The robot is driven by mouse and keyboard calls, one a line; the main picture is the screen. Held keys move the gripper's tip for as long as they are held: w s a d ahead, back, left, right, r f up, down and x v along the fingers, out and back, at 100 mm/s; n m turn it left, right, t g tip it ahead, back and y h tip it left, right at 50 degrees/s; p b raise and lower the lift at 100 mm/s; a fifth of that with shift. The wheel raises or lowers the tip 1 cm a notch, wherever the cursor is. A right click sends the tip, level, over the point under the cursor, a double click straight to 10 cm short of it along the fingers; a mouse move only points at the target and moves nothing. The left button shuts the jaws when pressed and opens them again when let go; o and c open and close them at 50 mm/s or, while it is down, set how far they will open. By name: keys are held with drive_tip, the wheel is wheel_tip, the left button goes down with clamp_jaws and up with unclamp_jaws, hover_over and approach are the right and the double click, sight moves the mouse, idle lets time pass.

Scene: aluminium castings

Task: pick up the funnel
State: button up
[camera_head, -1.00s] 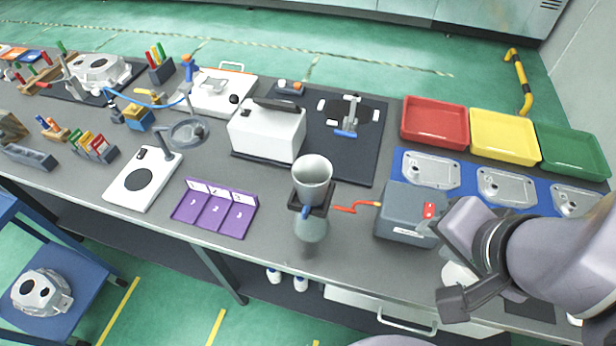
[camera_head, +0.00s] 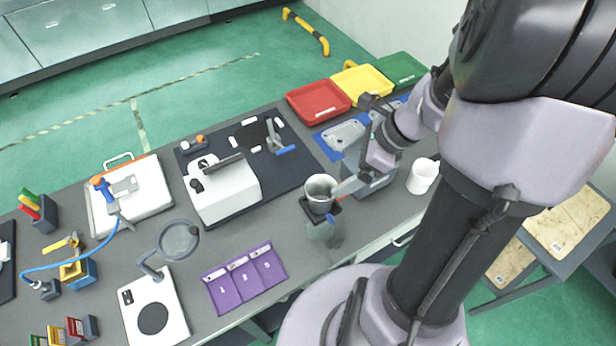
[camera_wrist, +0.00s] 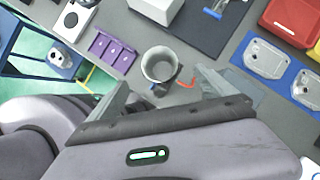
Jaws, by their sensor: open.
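The funnel, a light grey open cup shape (camera_head: 321,190), sits upright in a dark square holder with a blue knob on the worktop. Its lower part, below the holder, is partly in view. In the wrist view the funnel's round mouth (camera_wrist: 159,64) shows just ahead of the fingers. My gripper (camera_wrist: 163,86) is open and empty, one finger to each side of the view. In the head view my gripper (camera_head: 360,165) is close to the right of the funnel. I cannot tell whether a finger touches it.
A grey box (camera_head: 372,182) with a red crank stands right of the funnel, partly behind my gripper. A purple numbered rack (camera_head: 243,280) lies to the left, and a white machine (camera_head: 222,190) behind. A white cup (camera_head: 423,175) stands right. Red (camera_head: 318,103) and yellow trays are behind.

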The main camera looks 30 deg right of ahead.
sight(315, 192)
drive_tip(key=b+x, duration=0.4)
drive_tip(key=x, duration=1)
drive_tip(key=shift+f+b, duration=0.25)
drive_tip(key=shift+b, duration=0.15)
drive_tip(key=shift+s+r, duration=0.1)
drive_tip(key=shift+c, duration=0.2)
drive_tip(key=c, duration=1.5)
